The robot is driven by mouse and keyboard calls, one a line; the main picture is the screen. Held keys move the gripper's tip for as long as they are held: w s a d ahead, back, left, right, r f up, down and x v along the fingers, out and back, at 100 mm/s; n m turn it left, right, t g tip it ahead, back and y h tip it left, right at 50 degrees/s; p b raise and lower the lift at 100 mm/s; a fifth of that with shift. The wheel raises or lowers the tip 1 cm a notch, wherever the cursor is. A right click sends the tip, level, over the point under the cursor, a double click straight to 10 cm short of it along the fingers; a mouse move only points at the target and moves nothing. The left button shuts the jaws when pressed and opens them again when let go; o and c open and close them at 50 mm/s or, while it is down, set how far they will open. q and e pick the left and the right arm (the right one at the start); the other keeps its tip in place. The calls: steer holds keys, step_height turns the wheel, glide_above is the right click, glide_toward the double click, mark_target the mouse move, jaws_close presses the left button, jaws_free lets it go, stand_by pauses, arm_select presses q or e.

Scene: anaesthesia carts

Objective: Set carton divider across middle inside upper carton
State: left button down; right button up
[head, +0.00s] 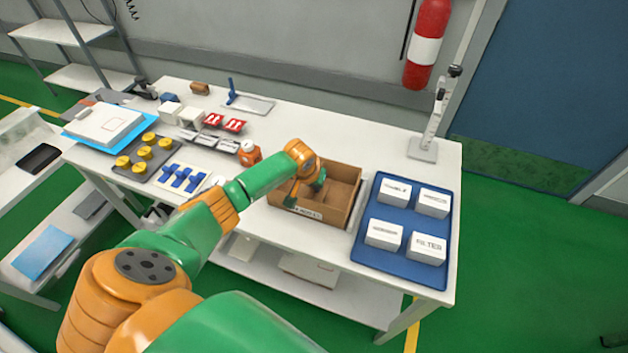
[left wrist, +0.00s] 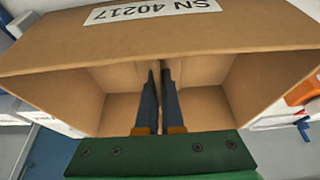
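The upper carton (head: 285,210) is an open brown box on the white table, right of the middle. The left wrist view shows its wall (left wrist: 220,38) labelled SN 40217, upside down, and its inside on both sides of my fingers. My left gripper (head: 318,183) reaches down into the carton. In the left wrist view its dark fingers (left wrist: 160,95) are close together, with a thin brown strip between them that looks like the carton divider (left wrist: 160,92) seen edge-on. Most of it is hidden by the fingers. I cannot tell if it touches the floor. My right gripper is not in view.
A blue tray (head: 402,268) with several white boxes stands close right of the carton. An orange dispenser (head: 249,154) stands to its left. A metal stand (head: 425,148) is behind the tray. Several small supplies and a grey tray with yellow pieces (head: 143,155) fill the table's left.

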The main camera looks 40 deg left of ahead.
arm_select(q)
steer(key=shift+f, duration=0.2)
steer(key=c, duration=1)
jaws_free()
steer(key=p+v, duration=0.1)
steer(key=v, duration=0.6)
